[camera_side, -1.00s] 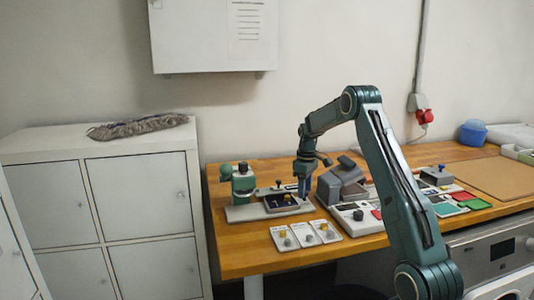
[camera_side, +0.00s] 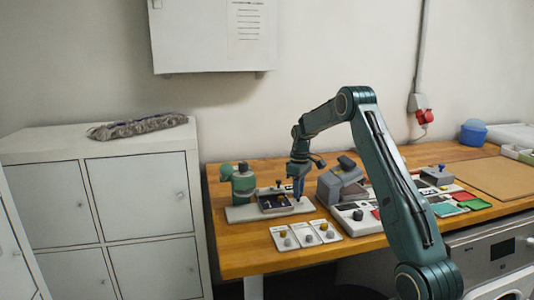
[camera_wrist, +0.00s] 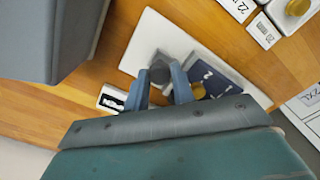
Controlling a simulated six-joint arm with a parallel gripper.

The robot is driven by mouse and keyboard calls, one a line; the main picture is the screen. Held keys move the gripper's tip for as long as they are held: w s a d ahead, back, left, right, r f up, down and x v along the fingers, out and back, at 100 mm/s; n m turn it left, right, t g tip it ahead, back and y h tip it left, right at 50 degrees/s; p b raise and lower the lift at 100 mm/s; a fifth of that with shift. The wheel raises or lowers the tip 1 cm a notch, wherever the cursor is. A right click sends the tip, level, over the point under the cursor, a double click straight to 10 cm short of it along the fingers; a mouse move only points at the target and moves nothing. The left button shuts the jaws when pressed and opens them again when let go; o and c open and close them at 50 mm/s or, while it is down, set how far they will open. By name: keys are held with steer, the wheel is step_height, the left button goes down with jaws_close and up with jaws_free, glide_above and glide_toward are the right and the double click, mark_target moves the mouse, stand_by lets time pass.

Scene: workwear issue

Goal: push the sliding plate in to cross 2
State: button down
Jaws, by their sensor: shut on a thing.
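The sliding plate (camera_wrist: 214,78) is dark blue with white marks and sits in a grey holder; in the side view it is small and dark (camera_side: 275,201). In the side view my gripper (camera_side: 298,194) is low at the right end of the holder. The fingers and wrist hide part of the plate, and I cannot tell which cross it is at.
The holder stands on a pale base (camera_side: 240,214) with a green device (camera_side: 243,183) at its left. A grey block-like device (camera_side: 341,184) stands close to the right of my gripper. Small cards with knobs (camera_side: 306,235) lie in front. Bare wood shows at the front left.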

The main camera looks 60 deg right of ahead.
mark_target(281, 197)
steer(key=w+a, duration=0.4)
steer(key=shift+w+a, duration=0.35)
steer(key=c, duration=1.2)
jaws_free()
steer(key=shift+o, duration=0.2)
steer(key=shift+r, duration=0.1)
step_height(281, 197, up, 14)
